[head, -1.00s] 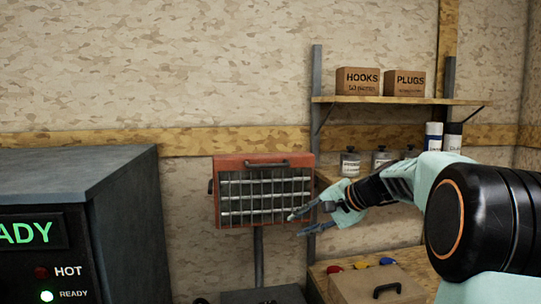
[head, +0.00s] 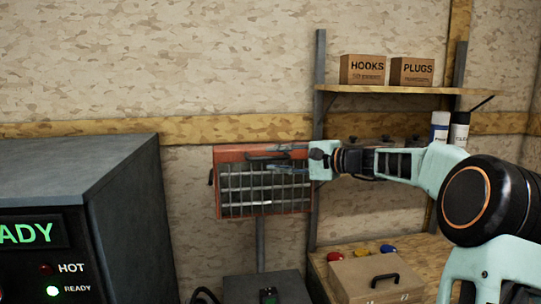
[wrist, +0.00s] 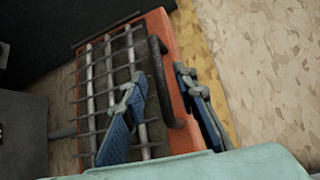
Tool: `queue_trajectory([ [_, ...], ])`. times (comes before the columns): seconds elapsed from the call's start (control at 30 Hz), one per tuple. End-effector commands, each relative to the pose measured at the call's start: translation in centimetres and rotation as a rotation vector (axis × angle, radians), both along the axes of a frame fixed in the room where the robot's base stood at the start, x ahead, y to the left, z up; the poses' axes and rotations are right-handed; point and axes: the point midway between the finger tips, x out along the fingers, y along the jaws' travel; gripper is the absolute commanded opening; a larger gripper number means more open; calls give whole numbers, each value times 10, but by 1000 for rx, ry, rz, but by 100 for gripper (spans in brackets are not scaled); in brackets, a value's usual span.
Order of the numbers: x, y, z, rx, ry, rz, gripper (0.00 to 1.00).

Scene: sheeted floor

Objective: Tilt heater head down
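The heater head (head: 240,194) is an orange-red box with a barred grille, on a grey post (head: 260,240) against the wall. It also shows in the wrist view (wrist: 160,24). A dark bar handle (wrist: 157,62) runs along its top edge. My gripper (head: 264,164) is at the top of the heater from the right. In the wrist view my gripper (wrist: 160,78) has its fingers apart, one over the grille and one past the outer edge, with the handle between them. I see a gap to each finger, but cannot tell whether the handle lies at fingertip depth.
A dark machine (head: 95,190) with lit READY lettering stands at left. My arm crosses in front of the lower shelf.

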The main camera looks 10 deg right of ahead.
Motion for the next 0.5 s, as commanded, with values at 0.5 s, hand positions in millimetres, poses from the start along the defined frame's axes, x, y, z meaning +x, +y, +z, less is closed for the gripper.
queue_trajectory([
  [0.5,16,16,-3,0,0,-1,27],
])
